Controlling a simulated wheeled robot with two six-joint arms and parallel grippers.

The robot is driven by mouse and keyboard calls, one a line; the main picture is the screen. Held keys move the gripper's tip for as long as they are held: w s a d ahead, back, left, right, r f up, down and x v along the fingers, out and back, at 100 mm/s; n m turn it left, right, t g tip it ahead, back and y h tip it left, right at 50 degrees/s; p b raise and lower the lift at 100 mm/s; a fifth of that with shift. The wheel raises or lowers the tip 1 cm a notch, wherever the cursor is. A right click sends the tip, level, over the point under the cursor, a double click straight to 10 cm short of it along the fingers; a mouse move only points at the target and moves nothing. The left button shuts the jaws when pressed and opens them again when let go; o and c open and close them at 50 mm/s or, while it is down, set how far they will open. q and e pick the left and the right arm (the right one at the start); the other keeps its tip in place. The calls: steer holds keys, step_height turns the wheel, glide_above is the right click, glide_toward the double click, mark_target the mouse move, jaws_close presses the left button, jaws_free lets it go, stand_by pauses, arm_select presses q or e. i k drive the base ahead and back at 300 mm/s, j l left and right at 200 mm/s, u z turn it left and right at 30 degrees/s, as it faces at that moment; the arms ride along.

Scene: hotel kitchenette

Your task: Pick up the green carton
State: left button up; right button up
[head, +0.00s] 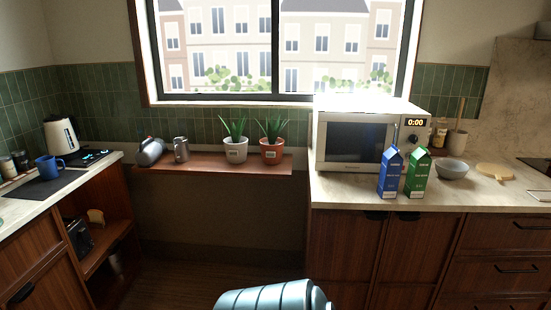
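The green carton (417,174) stands upright on the right counter, near its front edge. Neither of my grippers shows in the head view. Only a pale blue ribbed part, likely mine, shows at the bottom centre, well away from the cartons.
A microwave (352,142) stands behind the cartons, and a grey bowl (452,168) is to their right. A wooden board (496,172) lies farther right. Two potted plants stand on a shelf (210,178) under the window. The floor in the middle is clear.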

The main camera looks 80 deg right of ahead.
mark_target(420, 162)
steer(key=k+z, duration=0.1)
steer(key=z, duration=0.35)
steer(key=k+l+z, duration=0.1)
steer(key=z, duration=0.3)
steer(key=l+z, duration=0.2)
steer(key=z, duration=2.45)
